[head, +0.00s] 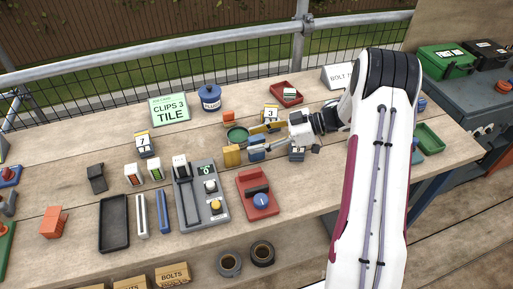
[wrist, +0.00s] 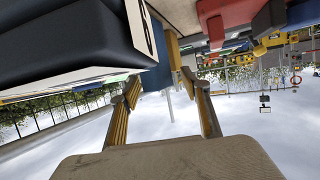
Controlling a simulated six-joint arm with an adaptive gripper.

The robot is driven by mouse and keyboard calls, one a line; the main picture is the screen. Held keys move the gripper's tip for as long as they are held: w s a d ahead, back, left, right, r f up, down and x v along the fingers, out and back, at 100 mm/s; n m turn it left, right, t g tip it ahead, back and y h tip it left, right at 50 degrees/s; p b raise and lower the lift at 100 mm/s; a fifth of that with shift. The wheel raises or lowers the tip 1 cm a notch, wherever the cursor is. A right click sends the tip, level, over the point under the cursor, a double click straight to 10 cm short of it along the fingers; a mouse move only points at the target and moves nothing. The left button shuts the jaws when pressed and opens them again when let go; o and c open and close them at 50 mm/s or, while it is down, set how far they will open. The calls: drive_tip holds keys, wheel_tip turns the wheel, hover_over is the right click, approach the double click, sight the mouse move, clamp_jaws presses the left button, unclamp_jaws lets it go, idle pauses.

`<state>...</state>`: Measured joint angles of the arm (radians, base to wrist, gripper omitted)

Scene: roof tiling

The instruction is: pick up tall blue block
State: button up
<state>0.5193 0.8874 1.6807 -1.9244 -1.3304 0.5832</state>
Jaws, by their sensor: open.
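My gripper (head: 254,139) is open and reaches left over the middle of the bench, with its two fingers apart. A blue block (head: 257,154) stands close by its lower finger, beside a yellow block (head: 232,155). In the wrist view, a blue block (wrist: 157,78) shows between the tips of my open gripper (wrist: 160,87). I cannot tell whether either finger touches it. Part of the block is hidden by the fingers in the head view.
A number 3 sign (head: 271,113) stands just behind. A large dark object (wrist: 60,40) fills the wrist view's upper left.

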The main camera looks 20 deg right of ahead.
drive_tip(key=shift+w+a+f, duration=0.1)
drive_tip(key=shift+a, duration=0.1)
idle(0.4)
clamp_jaws()
drive_tip(key=shift+r, duration=5.05)
